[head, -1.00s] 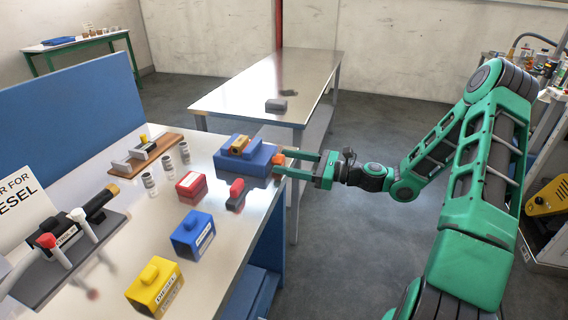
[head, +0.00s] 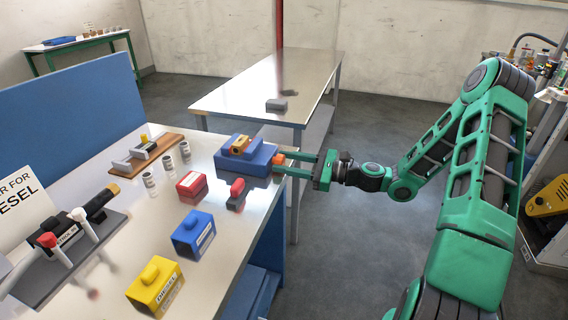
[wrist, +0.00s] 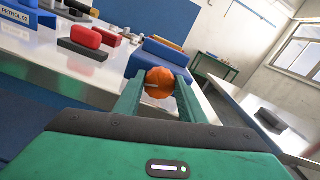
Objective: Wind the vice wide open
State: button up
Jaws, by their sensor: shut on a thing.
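The vice (head: 259,163) is a blue block at the right edge of the workbench, with a yellow-and-orange piece (head: 240,144) on top. Its round orange knob (head: 279,159) sticks out from the right end, towards my arm. In the wrist view the knob (wrist: 160,77) sits between the two green fingers, with the blue vice body (wrist: 150,60) behind it. My gripper (head: 284,163) is shut on the knob, coming from the right, beyond the bench edge. The gap between the vice jaws is too small to judge.
A red-handled item (head: 236,195), a red block (head: 191,186), a blue block (head: 194,234) and a yellow block (head: 154,287) stand on the workbench (head: 225,260) near the vice. A second table (head: 250,90) lies behind. Open floor lies right of the bench.

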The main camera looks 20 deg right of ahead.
jog(key=shift+w+d+n, duration=0.1)
jog(key=shift+d+n, duration=0.05)
jog(key=shift+n, duration=1.15)
jog(key=o, duration=1)
jog(key=shift+o, duration=0.2)
jog(key=v, duration=1)
jog(key=shift+s+d, duration=0.2)
jog(key=shift+d, duration=0.1)
